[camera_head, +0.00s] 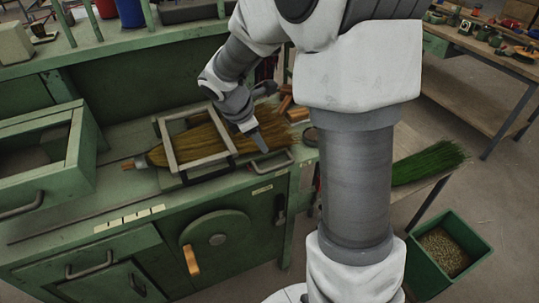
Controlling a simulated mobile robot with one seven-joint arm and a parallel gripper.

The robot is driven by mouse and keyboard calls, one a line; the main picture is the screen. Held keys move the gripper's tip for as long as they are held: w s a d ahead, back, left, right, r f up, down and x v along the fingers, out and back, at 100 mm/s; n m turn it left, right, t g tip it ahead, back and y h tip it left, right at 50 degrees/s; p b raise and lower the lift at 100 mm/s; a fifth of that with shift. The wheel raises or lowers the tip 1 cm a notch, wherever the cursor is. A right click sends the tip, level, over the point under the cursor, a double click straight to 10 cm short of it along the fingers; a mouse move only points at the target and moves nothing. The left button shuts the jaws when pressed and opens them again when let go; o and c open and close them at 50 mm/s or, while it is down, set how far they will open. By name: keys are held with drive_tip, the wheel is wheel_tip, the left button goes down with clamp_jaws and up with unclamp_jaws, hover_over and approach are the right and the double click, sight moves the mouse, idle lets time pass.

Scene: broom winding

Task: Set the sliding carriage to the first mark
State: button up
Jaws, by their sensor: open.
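A pale metal rectangular frame (166,147), which looks like the sliding carriage, stands on the green bench around a straw broom bundle. The broom (157,156) lies lengthwise, its handle end to the left and bristles fanning right. Several pale marks (130,218) sit in a row on the bench's front edge, left of the frame. My gripper (258,143) is open and empty, pointing down just right of the frame, over the bristles. A metal handle loop (282,160) lies close below it. Whether the fingers touch anything is hard to tell.
An open green drawer box (80,150) stands left on the bench. A round green wheel with an orange handle (191,260) is on the front. Orange-brown blocks (297,114) lie behind my gripper. Green bristles (428,163) and a green bin (468,275) are at right.

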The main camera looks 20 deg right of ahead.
sight(276, 166)
drive_tip(key=b+x, duration=0.2)
drive_tip(key=x, duration=1.3)
drive_tip(key=shift+d+f, duration=0.1)
drive_tip(key=shift+f, duration=0.35)
clamp_jaws()
idle(0.5)
